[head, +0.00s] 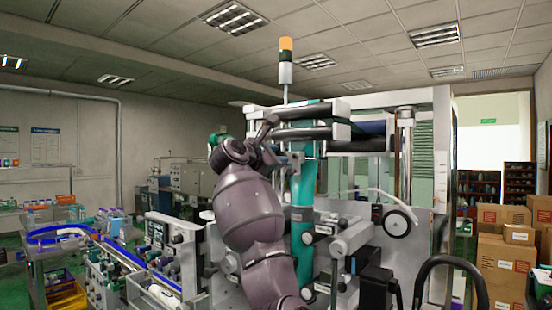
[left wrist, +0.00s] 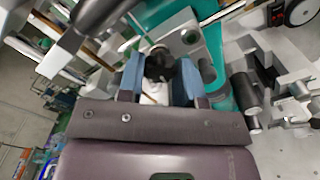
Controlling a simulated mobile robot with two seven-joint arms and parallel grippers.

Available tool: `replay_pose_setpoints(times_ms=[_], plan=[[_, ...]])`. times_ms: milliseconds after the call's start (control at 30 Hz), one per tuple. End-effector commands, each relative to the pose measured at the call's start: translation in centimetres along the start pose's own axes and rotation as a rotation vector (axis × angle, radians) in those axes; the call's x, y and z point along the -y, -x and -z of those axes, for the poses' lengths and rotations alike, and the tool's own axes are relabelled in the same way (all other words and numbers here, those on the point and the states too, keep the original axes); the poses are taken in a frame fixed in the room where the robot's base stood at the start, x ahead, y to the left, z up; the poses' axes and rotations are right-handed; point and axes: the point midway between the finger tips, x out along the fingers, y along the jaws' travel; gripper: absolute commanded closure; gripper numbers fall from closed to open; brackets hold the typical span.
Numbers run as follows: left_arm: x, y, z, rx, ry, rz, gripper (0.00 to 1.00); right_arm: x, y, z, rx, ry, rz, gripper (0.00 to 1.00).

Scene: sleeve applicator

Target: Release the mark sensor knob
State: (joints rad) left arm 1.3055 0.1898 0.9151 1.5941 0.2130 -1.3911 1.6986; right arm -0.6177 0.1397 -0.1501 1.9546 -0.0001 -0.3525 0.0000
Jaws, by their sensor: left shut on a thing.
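My left gripper (left wrist: 161,80) shows in the left wrist view, with its two blue-padded fingers on either side of a small dark knob (left wrist: 159,66). I take this to be the mark sensor knob; it sits by a light metal block (left wrist: 182,37), and the gripper is shut on it. In the head view my left arm rises through the middle of the picture to the machine's upper front, and it hides the knob and most of the fingers there. My right gripper is in neither view.
A teal film sleeve (head: 304,190) runs down the machine just right of my left arm. Rollers and a round wheel (head: 397,222) stand further right. A conveyor with a blue rail (head: 125,257) lies at left. Cardboard boxes (head: 503,250) are stacked at far right.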

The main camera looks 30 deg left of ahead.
Motion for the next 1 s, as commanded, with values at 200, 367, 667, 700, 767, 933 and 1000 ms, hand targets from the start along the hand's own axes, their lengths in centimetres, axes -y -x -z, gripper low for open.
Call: replay_pose_setpoints(times_ms=[200,367,667,700,767,933,1000], plan=[[-0.08,0.04,-0.12,0.002,0.088,-0.003,0.91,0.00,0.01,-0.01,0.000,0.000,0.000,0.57],[-0.08,0.04,-0.12,0.002,0.118,-0.003,0.91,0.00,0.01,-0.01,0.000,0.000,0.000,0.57],[-0.06,0.04,-0.10,0.002,0.129,-0.002,0.91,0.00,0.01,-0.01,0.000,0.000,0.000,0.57],[-0.06,0.03,-0.09,0.002,0.129,-0.002,0.91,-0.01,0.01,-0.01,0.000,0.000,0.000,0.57],[-0.05,0.03,-0.09,0.002,0.129,-0.002,0.91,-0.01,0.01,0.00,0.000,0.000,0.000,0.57],[-0.04,0.02,-0.08,0.002,0.129,-0.001,0.57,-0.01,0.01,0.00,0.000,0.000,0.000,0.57],[-0.02,0.02,-0.06,0.001,0.128,-0.001,0.57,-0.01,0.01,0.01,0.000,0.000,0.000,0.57]])
